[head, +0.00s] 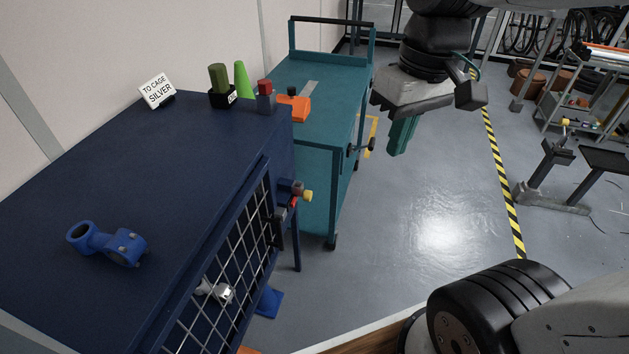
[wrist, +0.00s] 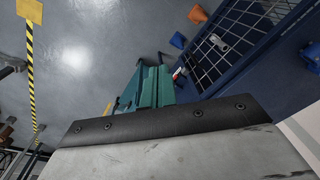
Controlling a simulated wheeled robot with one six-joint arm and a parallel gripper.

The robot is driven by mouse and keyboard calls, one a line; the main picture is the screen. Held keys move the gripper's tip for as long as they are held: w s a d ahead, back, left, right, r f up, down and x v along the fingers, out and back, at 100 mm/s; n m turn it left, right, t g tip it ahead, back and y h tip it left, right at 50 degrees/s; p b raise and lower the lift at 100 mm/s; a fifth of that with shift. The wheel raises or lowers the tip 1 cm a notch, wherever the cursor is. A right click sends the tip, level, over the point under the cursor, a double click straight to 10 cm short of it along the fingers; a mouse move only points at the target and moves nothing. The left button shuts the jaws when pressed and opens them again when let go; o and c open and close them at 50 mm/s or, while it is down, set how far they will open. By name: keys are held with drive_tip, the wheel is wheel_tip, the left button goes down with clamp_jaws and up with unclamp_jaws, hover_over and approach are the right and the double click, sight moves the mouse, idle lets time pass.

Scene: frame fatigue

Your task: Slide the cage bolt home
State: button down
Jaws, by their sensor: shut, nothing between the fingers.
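The navy cage cabinet (head: 60,190) fills the left of the head view, with a mesh door (head: 232,262) on its front. The door looks about in line with the front. The cage bolt (head: 306,195), with a yellow knob and a red part beside it, sits at the door's far edge. Its red part (wrist: 177,74) shows small in the wrist view, just right of my fingers. I cannot tell how far the bolt is slid. My gripper (head: 399,149) has teal fingers, shut and empty. It hangs over the floor, right of the bolt and apart from it.
A silver part (head: 217,291) lies behind the mesh. On the cabinet top are a blue part (head: 110,244), a "TO CAGE SILVER" sign (head: 158,91) and small coloured items. A teal trolley (head: 318,165) stands beyond the bolt. Open floor (head: 440,220) lies to the right.

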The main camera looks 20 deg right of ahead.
drive_tip(key=w+d+f+n+g+y, duration=0.1)
drive_tip(key=w+f+n+y, duration=0.2)
drive_tip(key=w, duration=0.8)
drive_tip(key=w+d+f+n+g, duration=0.15)
drive_tip(key=w+f, duration=0.35)
drive_tip(key=w, duration=0.6)
drive_tip(key=w+d+f+n+y, duration=0.1)
drive_tip(key=w+f+n, duration=0.1)
drive_tip(key=w+f, duration=0.5)
drive_tip(key=w+d+f+n+y, duration=0.1)
drive_tip(key=w+f, duration=0.5)
drive_tip(key=f, duration=0.6)
drive_tip(key=shift+w+d+f+n+y, duration=0.35)
drive_tip(key=shift+d+n, duration=0.2)
drive_tip(key=shift+n, duration=0.5)
drive_tip(key=s+a+r+x, duration=0.1)
drive_tip(key=s+x, duration=0.1)
drive_tip(key=x, duration=1)
drive_tip(key=shift+s, duration=0.25)
